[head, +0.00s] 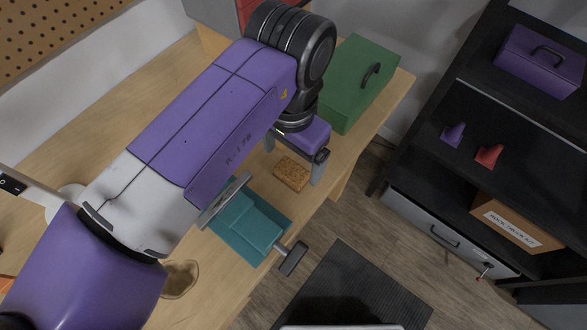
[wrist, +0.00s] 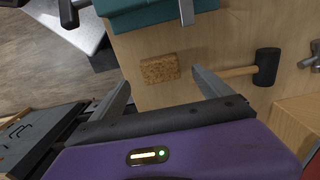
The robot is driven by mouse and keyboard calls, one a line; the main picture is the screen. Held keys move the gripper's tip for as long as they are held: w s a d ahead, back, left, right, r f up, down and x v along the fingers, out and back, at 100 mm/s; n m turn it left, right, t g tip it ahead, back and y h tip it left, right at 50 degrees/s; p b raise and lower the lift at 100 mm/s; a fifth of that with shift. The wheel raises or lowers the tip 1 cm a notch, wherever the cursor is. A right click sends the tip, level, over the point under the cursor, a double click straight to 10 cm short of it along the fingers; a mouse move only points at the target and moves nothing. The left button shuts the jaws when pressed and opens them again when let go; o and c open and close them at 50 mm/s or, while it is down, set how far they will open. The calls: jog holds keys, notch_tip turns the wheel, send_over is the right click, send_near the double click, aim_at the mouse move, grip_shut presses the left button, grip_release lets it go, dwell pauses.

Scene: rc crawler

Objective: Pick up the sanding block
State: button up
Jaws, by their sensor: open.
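The sanding block (head: 291,174) is a small brown, speckled, cork-like block lying flat on the wooden workbench (head: 345,150). It also shows whole in the wrist view (wrist: 160,69), just beyond the gap between my fingertips. My gripper (head: 292,164) is open and empty, with its two grey fingers pointing down toward the bench. In the wrist view my gripper (wrist: 161,80) has one finger toward each side of the block, and neither visibly touches it. In the head view the block shows between the fingers. The height of the fingertips above the bench is hard to tell.
A teal vise (head: 246,222) stands close to the block. A green toolbox (head: 352,85) is farther along the bench. A dark shelf unit (head: 425,140) stands across the floor. A bare strip of bench surrounds the block.

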aim_at(292, 170)
jog(key=shift+f+p, duration=0.45)
jog(key=shift+f, duration=2.3)
jog(key=c, duration=1.5)
jog(key=shift+o, duration=0.2)
jog(key=shift+r, duration=0.15)
